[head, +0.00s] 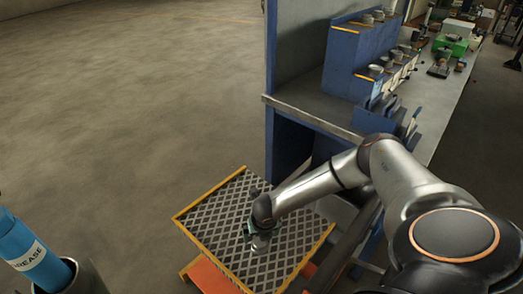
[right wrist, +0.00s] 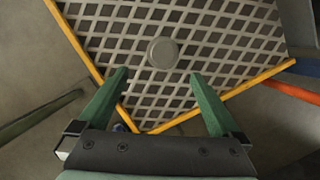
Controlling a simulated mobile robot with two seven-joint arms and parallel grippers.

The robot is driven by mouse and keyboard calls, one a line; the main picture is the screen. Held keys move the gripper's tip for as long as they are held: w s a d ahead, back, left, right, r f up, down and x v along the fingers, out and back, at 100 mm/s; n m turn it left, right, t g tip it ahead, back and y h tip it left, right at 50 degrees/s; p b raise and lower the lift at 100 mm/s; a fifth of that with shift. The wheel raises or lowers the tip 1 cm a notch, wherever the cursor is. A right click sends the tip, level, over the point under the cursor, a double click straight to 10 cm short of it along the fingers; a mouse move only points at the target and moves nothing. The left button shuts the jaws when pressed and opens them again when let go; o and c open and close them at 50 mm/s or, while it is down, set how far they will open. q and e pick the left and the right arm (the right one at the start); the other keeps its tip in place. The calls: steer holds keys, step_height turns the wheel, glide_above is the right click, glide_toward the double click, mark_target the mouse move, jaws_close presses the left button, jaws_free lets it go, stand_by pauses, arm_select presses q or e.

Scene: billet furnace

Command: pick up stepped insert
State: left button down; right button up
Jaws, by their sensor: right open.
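A round grey piece, which looks like the stepped insert (right wrist: 162,52), sits on a metal grid tray with yellow edges (right wrist: 235,20). The tray also shows in the head view (head: 215,215). My right gripper (right wrist: 159,76) is open, with its two green fingers spread apart. In the right wrist view the piece appears just beyond the fingertips, roughly centred between them, and nothing is held. In the head view my right gripper (head: 260,238) is over the middle of the tray, and it is hard to tell the piece from the gripper there. My left gripper is not in view.
A blue and grey workbench (head: 315,105) with several round parts on its steps stands behind the tray. A green box (head: 452,45) is farther along it. A blue grease cartridge (head: 32,250) is at the lower left. Open floor lies to the left.

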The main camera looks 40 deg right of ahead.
steer(key=b, duration=0.1)
glide_above(260, 243)
steer(key=s+a, duration=0.1)
steer(key=f, duration=0.4)
steer(key=shift+s+a+f, duration=0.2)
steer(key=shift+f, duration=0.15)
steer(key=shift+d+b+x, duration=0.15)
steer(key=shift+b+x, duration=0.3)
steer(key=shift+x, duration=0.85)
steer(key=shift+d+b+x, duration=0.15)
steer(key=shift+b+x, duration=0.25)
steer(key=shift+x, duration=0.95)
steer(key=shift+r, duration=0.1)
steer(key=shift+c, duration=0.2)
jaws_close()
